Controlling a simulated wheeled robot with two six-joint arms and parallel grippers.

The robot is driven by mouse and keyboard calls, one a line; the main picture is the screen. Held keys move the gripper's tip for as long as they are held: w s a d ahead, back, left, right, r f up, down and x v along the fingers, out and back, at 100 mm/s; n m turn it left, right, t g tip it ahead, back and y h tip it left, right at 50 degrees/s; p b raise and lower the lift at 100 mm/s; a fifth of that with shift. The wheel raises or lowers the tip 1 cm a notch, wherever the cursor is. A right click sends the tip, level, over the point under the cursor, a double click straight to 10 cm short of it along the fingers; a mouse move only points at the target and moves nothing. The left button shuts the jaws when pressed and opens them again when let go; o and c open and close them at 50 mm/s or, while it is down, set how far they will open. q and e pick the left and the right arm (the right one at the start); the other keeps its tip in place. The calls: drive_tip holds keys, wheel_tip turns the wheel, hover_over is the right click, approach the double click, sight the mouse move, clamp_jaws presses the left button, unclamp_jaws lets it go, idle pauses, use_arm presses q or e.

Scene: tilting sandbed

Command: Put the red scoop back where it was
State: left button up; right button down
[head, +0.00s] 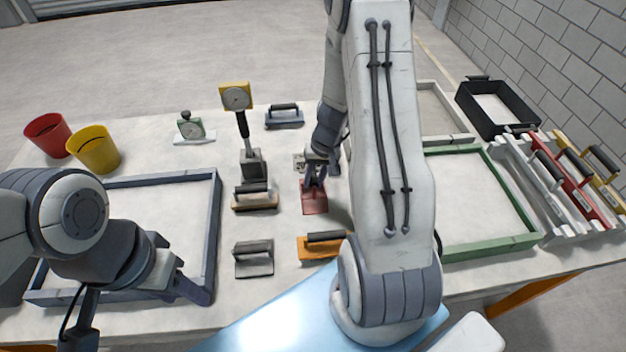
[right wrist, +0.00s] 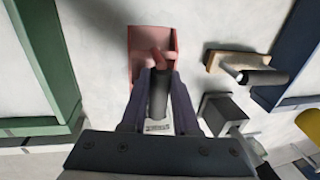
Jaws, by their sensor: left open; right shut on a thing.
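The red scoop (head: 314,200) is in the middle of the table in the head view, with its red pan toward the front. My right gripper (head: 316,172) is shut on its dark handle. In the right wrist view the red pan (right wrist: 146,50) lies beyond the fingertips, and the handle sits between the fingers (right wrist: 158,98). A small printed label (head: 299,162) shows on the table beside the gripper. I cannot tell whether the scoop touches the table. My left gripper (head: 188,284) is open and empty over the front of the blue-grey frame.
A beige float (head: 255,204), a grey float (head: 254,264) and an orange float (head: 315,250) lie close by. A blue-grey frame (head: 215,215) is left, a green frame (head: 490,246) right. Buckets stand far left.

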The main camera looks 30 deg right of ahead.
drive_tip(key=shift+f, duration=0.15)
drive_tip(key=c, duration=0.7)
unclamp_jaws()
drive_tip(key=shift+o, duration=0.2)
wheel_tip(320, 180, up, 12)
drive_tip(key=s+d, duration=0.1)
drive_tip(key=d, duration=0.1)
drive_tip(key=s+a+r+n, duration=0.2)
drive_tip(key=a+r+n, duration=0.1)
drive_tip(key=a, duration=0.5)
drive_tip(key=s+a+r+n, duration=0.2)
drive_tip(key=a+r, duration=0.1)
drive_tip(key=a, duration=0.6)
drive_tip(key=s+a+r+n+g, duration=0.1)
drive_tip(key=s+a+r+n, duration=0.2)
drive_tip(key=s+a+n, duration=0.4)
drive_tip(key=s+a+p, duration=0.1)
drive_tip(key=s+a, duration=0.2)
drive_tip(key=s, duration=0.5)
drive_tip(key=shift+a+n+h, duration=0.25)
drive_tip(key=shift+n+h, duration=0.05)
drive_tip(key=shift+h, duration=0.1)
